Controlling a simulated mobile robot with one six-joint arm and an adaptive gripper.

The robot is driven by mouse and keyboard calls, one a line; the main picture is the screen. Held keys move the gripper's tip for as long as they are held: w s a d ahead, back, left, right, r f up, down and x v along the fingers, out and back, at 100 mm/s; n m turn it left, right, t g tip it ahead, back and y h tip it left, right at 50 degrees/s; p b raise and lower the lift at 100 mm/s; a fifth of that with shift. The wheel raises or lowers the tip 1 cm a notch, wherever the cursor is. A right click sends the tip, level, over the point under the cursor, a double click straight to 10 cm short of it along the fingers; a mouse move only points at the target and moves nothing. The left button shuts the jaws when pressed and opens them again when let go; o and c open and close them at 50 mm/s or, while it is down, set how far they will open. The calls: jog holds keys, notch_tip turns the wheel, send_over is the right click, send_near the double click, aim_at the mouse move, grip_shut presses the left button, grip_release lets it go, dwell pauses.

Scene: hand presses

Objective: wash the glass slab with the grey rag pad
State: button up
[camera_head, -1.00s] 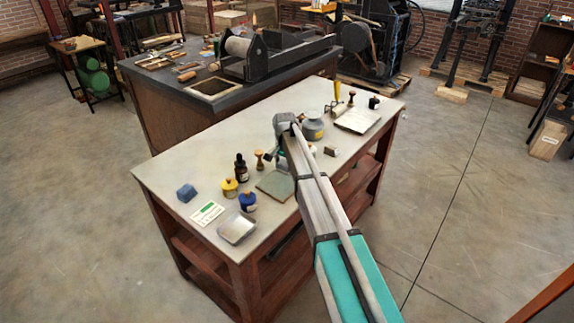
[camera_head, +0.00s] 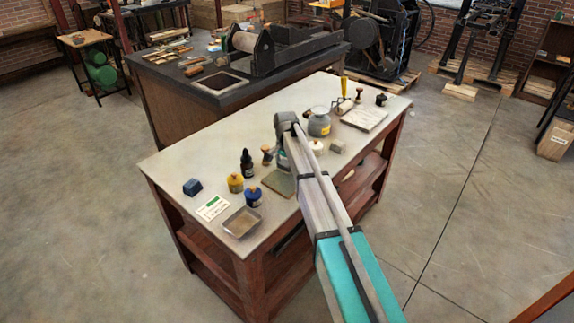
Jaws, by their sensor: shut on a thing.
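A flat grey-green square plate (camera_head: 281,182), which looks like the glass slab, lies on the pale tabletop (camera_head: 190,155) near its front edge. My gripper (camera_head: 279,157) hangs just behind and above it, mostly hidden by my own wrist. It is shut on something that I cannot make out. I cannot pick out the grey rag pad for certain. A small grey block (camera_head: 338,147) lies right of my arm, apart from the gripper.
Left of the plate stand a dark dropper bottle (camera_head: 247,162), yellow (camera_head: 235,183) and blue (camera_head: 251,197) pots, and a wooden-handled stamp (camera_head: 267,156). A grey jar (camera_head: 319,123) stands right of my wrist.

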aim_at(275, 178)
jog(key=shift+s+a+f, duration=0.1)
jog(key=shift+s+a, duration=0.75)
jog(key=shift+s, duration=0.25)
jog(key=shift+s+a, duration=1.05)
jog(key=shift+s, duration=0.15)
jog(key=shift+r+p, duration=3.05)
jog(key=shift+r, duration=0.05)
jog(key=shift+r, duration=0.1)
jog(key=shift+r+p, duration=1.45)
jog(key=shift+p, duration=0.05)
jog(key=shift+f, duration=0.1)
